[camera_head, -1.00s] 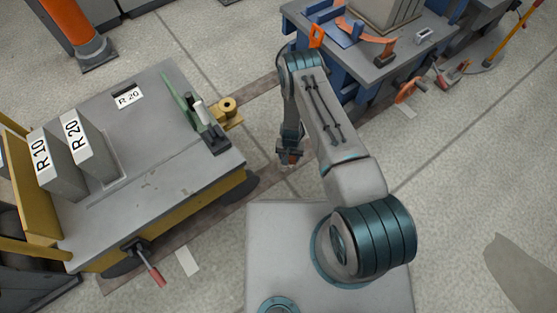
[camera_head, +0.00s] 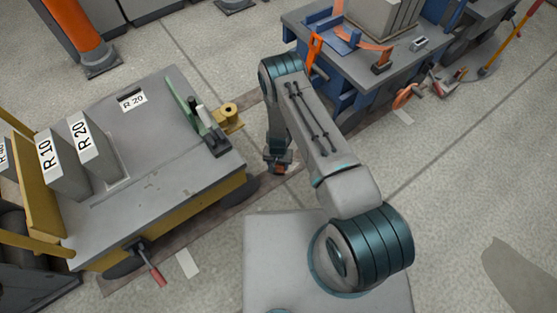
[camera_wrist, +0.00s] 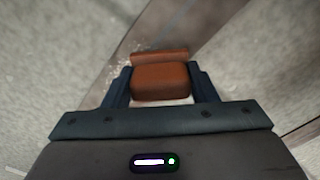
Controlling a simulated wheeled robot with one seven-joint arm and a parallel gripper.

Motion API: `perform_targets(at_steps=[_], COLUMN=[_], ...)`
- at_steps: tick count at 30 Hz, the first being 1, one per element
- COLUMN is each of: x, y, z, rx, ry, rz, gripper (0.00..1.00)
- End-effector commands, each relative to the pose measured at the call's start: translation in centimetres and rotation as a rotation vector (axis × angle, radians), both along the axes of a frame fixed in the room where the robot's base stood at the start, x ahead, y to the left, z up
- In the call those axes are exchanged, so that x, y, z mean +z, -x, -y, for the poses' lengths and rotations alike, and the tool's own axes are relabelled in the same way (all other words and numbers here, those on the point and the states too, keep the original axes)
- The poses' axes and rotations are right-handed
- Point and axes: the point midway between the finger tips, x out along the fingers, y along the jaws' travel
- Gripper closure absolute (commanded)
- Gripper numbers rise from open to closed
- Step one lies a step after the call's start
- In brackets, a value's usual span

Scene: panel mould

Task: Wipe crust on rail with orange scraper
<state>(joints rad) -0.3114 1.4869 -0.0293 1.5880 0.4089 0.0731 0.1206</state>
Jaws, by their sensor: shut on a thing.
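My gripper (camera_wrist: 160,85) is shut on the orange scraper (camera_wrist: 160,82), whose orange-brown block sits between the two dark fingers in the wrist view. In the head view my gripper (camera_head: 278,165) hangs low over the floor between the two carts, and the scraper is mostly hidden there. The rail (camera_wrist: 150,35) is a brown strip passing behind the scraper in the wrist view. Pale crust specks (camera_wrist: 119,70) show on and beside it, left of the scraper. The rail also shows in the head view (camera_head: 220,207). I cannot tell whether the scraper touches the rail.
A grey-topped yellow cart (camera_head: 165,150) with R10 and R20 blocks stands left of the arm. A blue cart (camera_head: 350,70) carrying grey panels and orange tools stands at the upper right. A red-handled crank (camera_head: 157,275) sticks out from the yellow cart.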

Motion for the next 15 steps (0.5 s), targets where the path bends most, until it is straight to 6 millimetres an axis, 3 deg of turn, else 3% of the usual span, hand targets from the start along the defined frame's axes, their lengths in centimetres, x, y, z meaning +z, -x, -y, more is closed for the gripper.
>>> perform_targets(at_steps=[9,15], x=[3.3,4.3], y=[0.0,0.0], z=[-0.1,0.0], rx=[0.001,0.001], ry=[-0.001,0.000], rz=[0.001,0.000], gripper=[0.76,0.76])
